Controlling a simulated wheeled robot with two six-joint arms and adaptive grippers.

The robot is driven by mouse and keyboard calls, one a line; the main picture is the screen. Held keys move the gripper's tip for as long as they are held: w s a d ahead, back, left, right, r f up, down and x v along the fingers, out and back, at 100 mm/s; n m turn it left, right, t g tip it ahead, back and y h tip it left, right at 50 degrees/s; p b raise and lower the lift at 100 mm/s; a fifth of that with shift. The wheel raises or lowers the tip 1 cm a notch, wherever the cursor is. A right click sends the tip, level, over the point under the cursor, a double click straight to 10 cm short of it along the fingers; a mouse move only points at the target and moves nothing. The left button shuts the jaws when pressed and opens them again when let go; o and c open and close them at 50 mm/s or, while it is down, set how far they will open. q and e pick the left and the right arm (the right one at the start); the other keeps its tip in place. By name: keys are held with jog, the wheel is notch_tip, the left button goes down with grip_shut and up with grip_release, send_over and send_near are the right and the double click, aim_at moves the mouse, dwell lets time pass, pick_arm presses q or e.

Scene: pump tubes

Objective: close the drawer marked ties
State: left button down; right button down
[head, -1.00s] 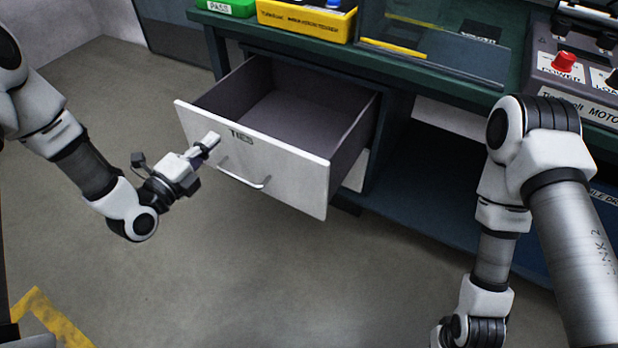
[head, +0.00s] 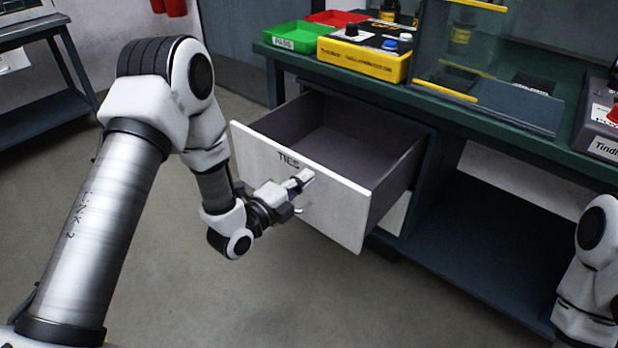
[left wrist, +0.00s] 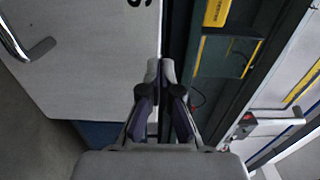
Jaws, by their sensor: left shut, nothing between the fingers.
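The drawer marked TIES (head: 335,205) stands pulled out from under the workbench. Its white front bears the black label, and the part of its grey inside that shows is empty. My left gripper (head: 303,178) is shut and empty, in front of the drawer's front, just right of and below the label, and it hides most of the handle. In the left wrist view the closed fingertips (left wrist: 160,68) show beside the edge of the white front (left wrist: 95,75), with the handle (left wrist: 25,45) at upper left. I cannot tell whether they touch. My right gripper is out of view.
The green workbench (head: 400,92) carries a green PASS bin (head: 295,40), a red bin (head: 335,18), a yellow box with buttons (head: 365,55) and a clear panel with yellow edges (head: 485,65). An open lower shelf (head: 490,260) lies right of the drawer. The floor before the drawer is clear.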

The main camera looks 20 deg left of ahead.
pick_arm(q)
jog(key=shift+x, duration=1)
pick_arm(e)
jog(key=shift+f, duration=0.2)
